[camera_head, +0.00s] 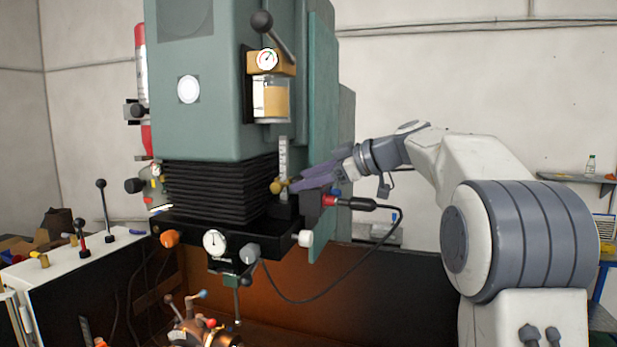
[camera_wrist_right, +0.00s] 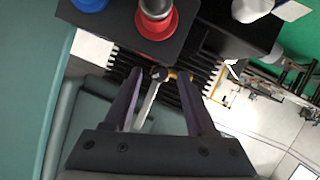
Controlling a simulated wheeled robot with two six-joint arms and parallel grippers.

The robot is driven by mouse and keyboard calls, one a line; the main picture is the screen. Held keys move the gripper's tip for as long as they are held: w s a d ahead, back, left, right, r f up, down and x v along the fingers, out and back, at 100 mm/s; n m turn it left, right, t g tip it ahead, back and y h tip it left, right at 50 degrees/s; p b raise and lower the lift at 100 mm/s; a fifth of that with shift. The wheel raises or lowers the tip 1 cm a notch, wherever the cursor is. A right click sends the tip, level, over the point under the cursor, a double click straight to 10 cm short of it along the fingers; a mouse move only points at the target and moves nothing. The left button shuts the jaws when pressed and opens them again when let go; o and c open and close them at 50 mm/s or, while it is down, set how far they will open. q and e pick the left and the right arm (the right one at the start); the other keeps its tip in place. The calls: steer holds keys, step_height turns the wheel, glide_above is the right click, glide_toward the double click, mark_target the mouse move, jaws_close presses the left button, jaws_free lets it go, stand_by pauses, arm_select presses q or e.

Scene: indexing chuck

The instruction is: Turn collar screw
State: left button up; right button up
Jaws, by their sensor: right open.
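A brass-coloured knob (camera_head: 278,187), which may be the collar screw, sits on the right front of the machine, beside an upright grey scale strip (camera_head: 283,155). My right gripper (camera_head: 294,184) reaches in from the right with its fingertips beside the knob. In the right wrist view, its two dark fingers (camera_wrist_right: 160,75) stand apart. The scale strip (camera_wrist_right: 150,104) and a dark round end (camera_wrist_right: 158,73) show between them. A bit of brass (camera_wrist_right: 173,74) shows by the right fingertip, partly hidden; contact cannot be told. My left gripper is out of view.
Black bellows (camera_head: 215,188) lie left of the knob. A dial gauge (camera_head: 214,242) is on the black block below. A red connector (camera_head: 329,200) with a hanging black cable is close under my right gripper. The green machine column (camera_head: 322,130) stands behind it.

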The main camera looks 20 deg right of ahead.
jaws_close()
steer(key=shift+w+d+r+m+g+p, duration=0.1)
steer(key=shift+w+r+m+g+p, duration=0.1)
steer(key=shift+m+g+p, duration=0.55)
steer(key=shift+m+g+y+p, duration=0.25)
steer(key=shift+m+y+p, duration=0.1)
steer(key=shift+m+y, duration=0.25)
steer(key=shift+f, duration=0.1)
jaws_free()
steer(key=shift+d, duration=0.1)
